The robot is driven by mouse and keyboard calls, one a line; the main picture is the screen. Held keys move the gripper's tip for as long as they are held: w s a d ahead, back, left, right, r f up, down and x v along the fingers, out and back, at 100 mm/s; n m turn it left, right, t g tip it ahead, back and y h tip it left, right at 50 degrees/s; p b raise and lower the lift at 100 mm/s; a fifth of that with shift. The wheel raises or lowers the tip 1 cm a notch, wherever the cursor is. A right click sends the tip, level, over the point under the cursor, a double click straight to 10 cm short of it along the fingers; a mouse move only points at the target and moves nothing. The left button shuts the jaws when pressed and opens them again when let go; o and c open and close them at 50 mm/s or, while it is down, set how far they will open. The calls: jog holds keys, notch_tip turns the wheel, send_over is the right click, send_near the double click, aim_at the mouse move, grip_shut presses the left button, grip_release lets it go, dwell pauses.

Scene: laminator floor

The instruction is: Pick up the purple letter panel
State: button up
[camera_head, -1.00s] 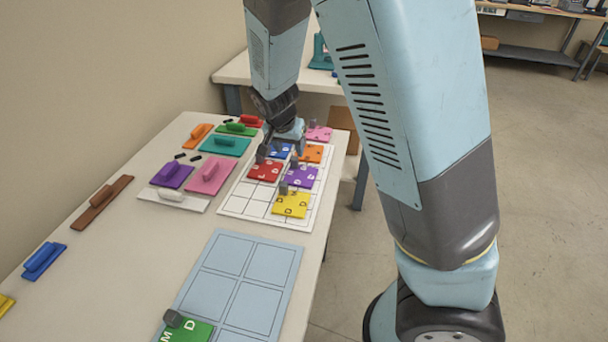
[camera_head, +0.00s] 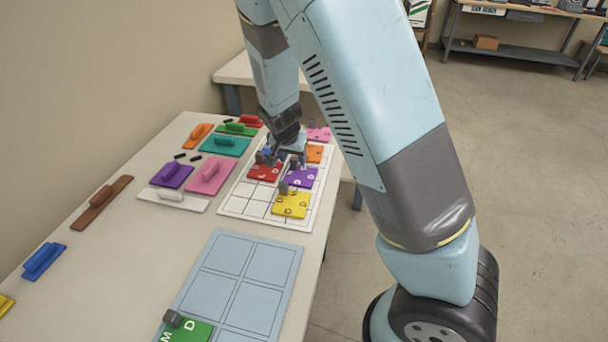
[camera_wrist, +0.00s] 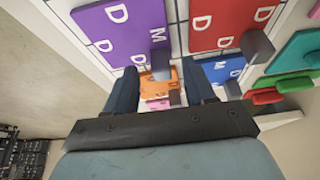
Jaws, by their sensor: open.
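The purple letter panel (camera_head: 303,177) lies on the white grid board (camera_head: 232,205), between the red and yellow panels. It shows large in the wrist view (camera_wrist: 112,30), with white letters D and M and a grey knob at its edge. My gripper (camera_head: 283,158) is open and empty, low over the board just behind the purple panel. In the wrist view the open fingers (camera_wrist: 163,84) point toward the panels, and the purple panel's knob shows near the gap between them. My gripper partly hides the panel's far edge in the head view.
Near it are red (camera_head: 265,172), orange (camera_head: 314,153), pink (camera_head: 319,134) and yellow (camera_head: 291,205) panels; a blue panel (camera_wrist: 222,68) shows in the wrist view. Handled trowels, one purple (camera_head: 171,176), lie left. A blue grid board (camera_head: 238,256) with a green panel (camera_head: 190,332) is nearer.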

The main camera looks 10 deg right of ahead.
jog(key=shift+x, duration=1)
jog(key=shift+s, duration=0.1)
grip_shut()
